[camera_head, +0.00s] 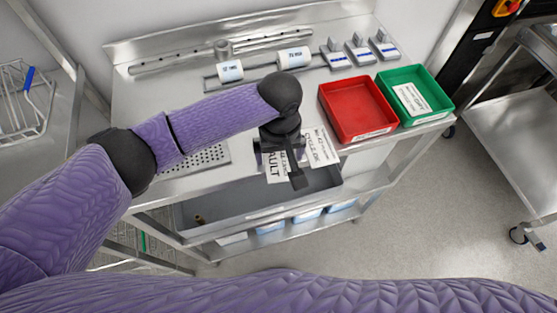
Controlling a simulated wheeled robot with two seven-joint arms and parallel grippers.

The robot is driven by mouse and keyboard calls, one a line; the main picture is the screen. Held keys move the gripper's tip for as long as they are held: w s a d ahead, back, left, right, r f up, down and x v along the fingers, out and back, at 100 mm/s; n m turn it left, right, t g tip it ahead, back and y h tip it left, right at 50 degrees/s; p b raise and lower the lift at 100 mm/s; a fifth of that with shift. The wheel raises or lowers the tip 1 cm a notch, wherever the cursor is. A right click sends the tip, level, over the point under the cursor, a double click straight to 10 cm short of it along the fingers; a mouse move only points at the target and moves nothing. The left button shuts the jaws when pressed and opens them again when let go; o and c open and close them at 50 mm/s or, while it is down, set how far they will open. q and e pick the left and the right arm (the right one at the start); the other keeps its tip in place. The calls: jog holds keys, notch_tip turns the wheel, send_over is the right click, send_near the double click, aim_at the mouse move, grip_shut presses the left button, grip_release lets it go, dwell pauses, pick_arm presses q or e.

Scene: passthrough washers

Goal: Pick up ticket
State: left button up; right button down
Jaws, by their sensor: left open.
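A white ticket (274,173) with large print that seems to read "FAULT" lies at the front edge of the steel bench, partly hidden behind my left gripper. A second white ticket (324,148) with black print lies just right of it. My left gripper (282,163) is open and hangs over the front edge, in front of the first ticket. I cannot tell whether the fingers touch it. My right gripper is not in view.
A red tray (356,105) and a green tray (440,101) with labels stand on the bench (150,95) at right. A grey basin (190,213) is below the front edge.

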aim_at(280, 160)
pick_arm(q)
jog(key=shift+f, duration=0.1)
jog(key=shift+c, duration=0.4)
jog(key=c, duration=0.9)
notch_tip(280, 160, up, 9)
jog(key=p, duration=0.3)
jog(key=shift+p, duration=0.4)
jog(key=shift+r, duration=0.55)
